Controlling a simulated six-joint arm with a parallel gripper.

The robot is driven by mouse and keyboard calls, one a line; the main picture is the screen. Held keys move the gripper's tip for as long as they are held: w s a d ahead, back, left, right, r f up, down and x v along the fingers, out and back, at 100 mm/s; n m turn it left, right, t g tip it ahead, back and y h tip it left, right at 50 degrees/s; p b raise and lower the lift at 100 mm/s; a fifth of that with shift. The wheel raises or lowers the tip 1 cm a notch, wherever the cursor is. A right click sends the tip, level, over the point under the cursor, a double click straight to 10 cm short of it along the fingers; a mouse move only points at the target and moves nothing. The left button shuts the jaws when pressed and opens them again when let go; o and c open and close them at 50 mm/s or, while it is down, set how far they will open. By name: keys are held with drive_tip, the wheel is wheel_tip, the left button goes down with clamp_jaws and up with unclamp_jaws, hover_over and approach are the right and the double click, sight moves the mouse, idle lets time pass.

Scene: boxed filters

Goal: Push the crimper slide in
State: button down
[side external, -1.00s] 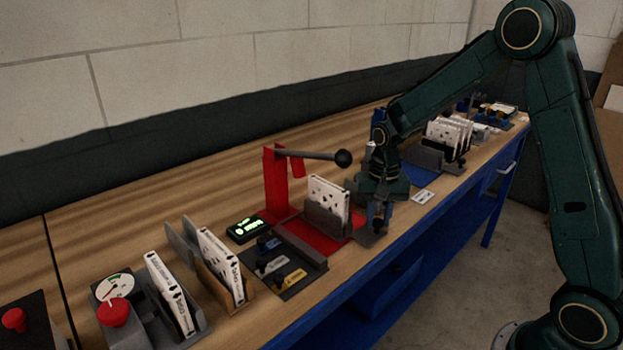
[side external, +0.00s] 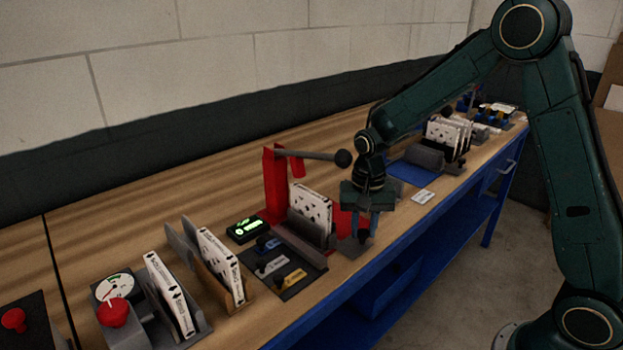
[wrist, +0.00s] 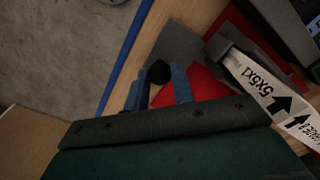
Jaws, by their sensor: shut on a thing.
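The crimper has a red post (side external: 275,185) with a grey lever ending in a black ball (side external: 343,158). Its slide carries a grey holder (side external: 308,229) with a white patterned filter box (side external: 311,206) standing in it, close to the post. At the slide's front is a grey plate (wrist: 187,42) with a black knob (wrist: 159,73). My gripper (side external: 366,228) is shut on this knob, its two blue fingers on either side in the wrist view (wrist: 160,85). The filter box also shows at right in the wrist view (wrist: 262,82). The slide's far end is hidden.
A small green display (side external: 246,229) and a dark tray with coloured tags (side external: 290,279) lie left of the crimper. More boxes stand in holders farther left (side external: 220,262). A rack of boxes (side external: 447,134) stands beyond my gripper. The bench's blue front edge is close.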

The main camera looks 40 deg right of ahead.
drive_tip(key=shift+a, duration=0.25)
drive_tip(key=c, duration=1.2)
unclamp_jaws()
drive_tip(key=shift+o, duration=0.2)
drive_tip(key=shift+d, duration=0.2)
